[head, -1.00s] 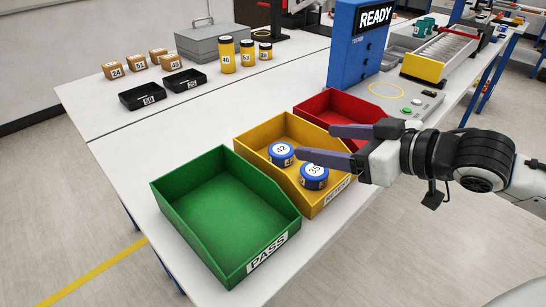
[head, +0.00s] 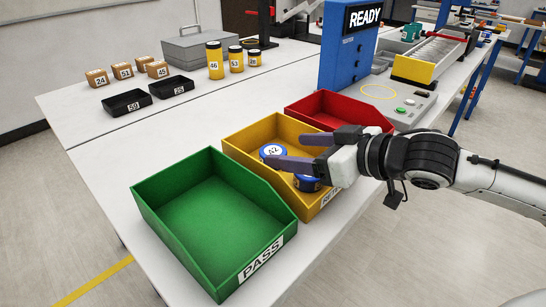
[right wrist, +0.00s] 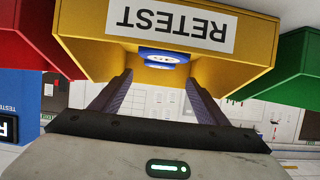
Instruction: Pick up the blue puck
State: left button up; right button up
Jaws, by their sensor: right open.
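Two blue pucks with white numbered tops are in the yellow RETEST bin (head: 240,135). The farther puck (head: 273,151), marked 42, shows near the fingertips in the head view. The nearer puck (head: 307,184) is mostly hidden behind my right gripper (head: 284,150). That gripper is open, with its two dark fingers reaching over the bin from the right. In the right wrist view, upside down, part of a blue puck (right wrist: 160,55) shows beyond the gap between the fingers (right wrist: 158,78); which puck it is, I cannot tell. My left gripper is out of view.
A green PASS bin (head: 150,205) stands at the left and a red bin (head: 295,108) behind the yellow one. A blue READY tester (head: 345,55) stands farther back. Black trays (head: 127,103), boxes and yellow jars (head: 214,60) are across the table.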

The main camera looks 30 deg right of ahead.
aim_at(273, 151)
jog(key=shift+f+x, duration=0.15)
jog(key=shift+x, duration=1.2)
jog(key=shift+f+x, duration=0.2)
jog(key=shift+x, duration=1.15)
jog(key=shift+s+d, duration=0.15)
jog(key=shift+r, duration=0.1)
jog(key=c, duration=1.2)
